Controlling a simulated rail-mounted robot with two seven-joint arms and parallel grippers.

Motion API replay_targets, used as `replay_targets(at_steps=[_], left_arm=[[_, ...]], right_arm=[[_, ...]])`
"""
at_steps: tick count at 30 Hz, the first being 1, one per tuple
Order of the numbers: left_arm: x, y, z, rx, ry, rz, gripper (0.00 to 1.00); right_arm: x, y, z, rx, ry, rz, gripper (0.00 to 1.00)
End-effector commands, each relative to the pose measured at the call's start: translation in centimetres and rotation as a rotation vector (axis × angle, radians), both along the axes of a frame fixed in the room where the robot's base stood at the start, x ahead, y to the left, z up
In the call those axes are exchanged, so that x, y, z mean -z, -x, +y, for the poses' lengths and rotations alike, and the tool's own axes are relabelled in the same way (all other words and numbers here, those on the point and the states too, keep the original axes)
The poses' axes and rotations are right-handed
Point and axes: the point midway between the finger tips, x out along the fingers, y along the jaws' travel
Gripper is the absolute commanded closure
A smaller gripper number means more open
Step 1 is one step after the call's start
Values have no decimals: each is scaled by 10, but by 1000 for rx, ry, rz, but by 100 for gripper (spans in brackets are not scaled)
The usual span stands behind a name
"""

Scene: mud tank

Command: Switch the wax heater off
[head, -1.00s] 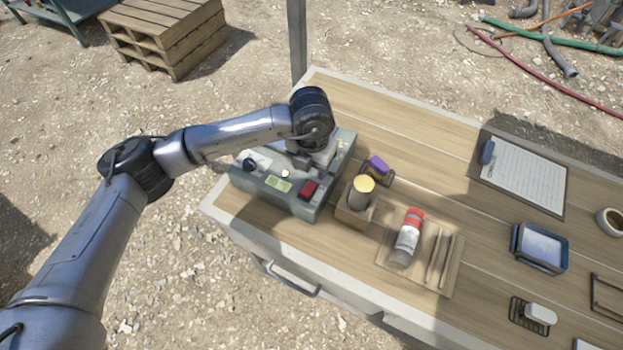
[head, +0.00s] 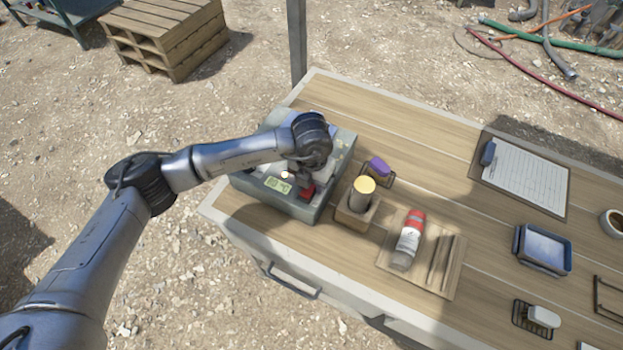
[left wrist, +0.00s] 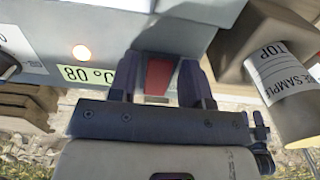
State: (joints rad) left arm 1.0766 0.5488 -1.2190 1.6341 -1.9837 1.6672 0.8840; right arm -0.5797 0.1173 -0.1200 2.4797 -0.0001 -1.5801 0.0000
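The wax heater (head: 257,191) is a grey-green box at the table's near left corner. Its display (left wrist: 88,76) reads 80 °C and its round lamp (left wrist: 82,53) glows; the lamp also shows in the head view (head: 285,174). The red switch (head: 307,194) is partly covered by my left gripper (head: 303,181). In the left wrist view, the fingers of my left gripper (left wrist: 158,85) are spread with the red switch (left wrist: 159,74) between them, and gaps show on both sides. I cannot tell whether a fingertip touches it. My right gripper is out of view.
A wooden block holding a yellow-topped sample cylinder (head: 362,194) stands close to the heater's right side. A purple object (head: 379,166) is behind it. A board with a red-and-white tube (head: 408,240) lies further right. A dark knob (left wrist: 8,65) is on the heater's panel.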

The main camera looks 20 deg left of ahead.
Motion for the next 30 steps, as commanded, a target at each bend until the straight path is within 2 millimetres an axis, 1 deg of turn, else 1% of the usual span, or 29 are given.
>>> replay_targets(at_steps=[1,2,12,17,20,25,30], left_arm=[[0,0,0,0,0,0,60],[0,0,0,0,0,0,63],[0,0,0,0,0,0,96],[1,1,1,1,3,-38,96],[3,4,1,3,12,-123,96],[2,7,1,2,29,-276,96],[-2,8,1,1,37,-350,96]], right_arm=[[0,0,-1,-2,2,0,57],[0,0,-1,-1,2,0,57],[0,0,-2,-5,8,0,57],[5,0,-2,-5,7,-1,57],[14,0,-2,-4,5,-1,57],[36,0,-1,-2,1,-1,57],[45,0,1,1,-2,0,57]])
